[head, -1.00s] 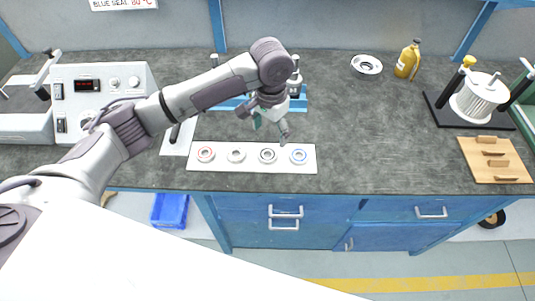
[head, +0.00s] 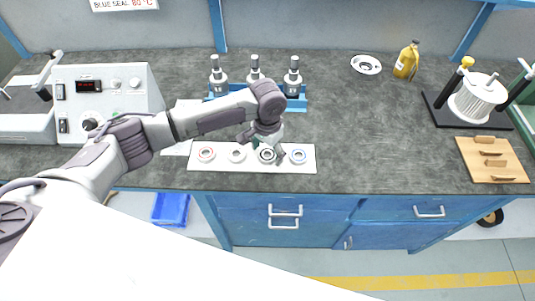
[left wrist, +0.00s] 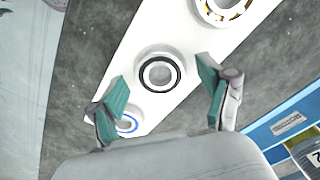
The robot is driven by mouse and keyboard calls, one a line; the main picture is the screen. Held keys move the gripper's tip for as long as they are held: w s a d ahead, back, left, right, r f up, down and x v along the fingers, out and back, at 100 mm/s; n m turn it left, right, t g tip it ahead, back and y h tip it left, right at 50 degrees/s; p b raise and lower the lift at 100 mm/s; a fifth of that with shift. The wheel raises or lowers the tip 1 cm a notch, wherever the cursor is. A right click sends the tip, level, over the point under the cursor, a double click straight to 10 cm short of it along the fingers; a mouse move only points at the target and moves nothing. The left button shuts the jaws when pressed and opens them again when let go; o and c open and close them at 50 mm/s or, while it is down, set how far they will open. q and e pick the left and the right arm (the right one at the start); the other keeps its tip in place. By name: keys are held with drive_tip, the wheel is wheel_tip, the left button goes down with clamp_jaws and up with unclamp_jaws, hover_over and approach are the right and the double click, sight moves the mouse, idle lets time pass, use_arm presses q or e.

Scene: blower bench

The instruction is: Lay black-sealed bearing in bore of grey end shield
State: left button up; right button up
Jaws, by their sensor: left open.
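The black-sealed bearing (head: 267,156) lies third from the left in a row of bearings on a white strip. In the left wrist view the black-sealed bearing (left wrist: 140,75) shows as a pale ring with a black band. My left gripper (head: 263,147) is open just above it. In the left wrist view the green pads of my left gripper (left wrist: 163,84) stand apart on either side of the bearing, with nothing held. The grey end shield (head: 366,64), a round dish with a central bore, lies at the back right of the bench. My right gripper is out of view.
Red (head: 205,154), plain (head: 236,156) and blue (head: 298,157) bearings share the white strip (head: 309,168). A yellow bottle (head: 406,60) stands beside the end shield. The bench between strip and shield is clear.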

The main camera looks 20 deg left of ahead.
use_arm(q)
drive_tip(key=c, duration=1.3)
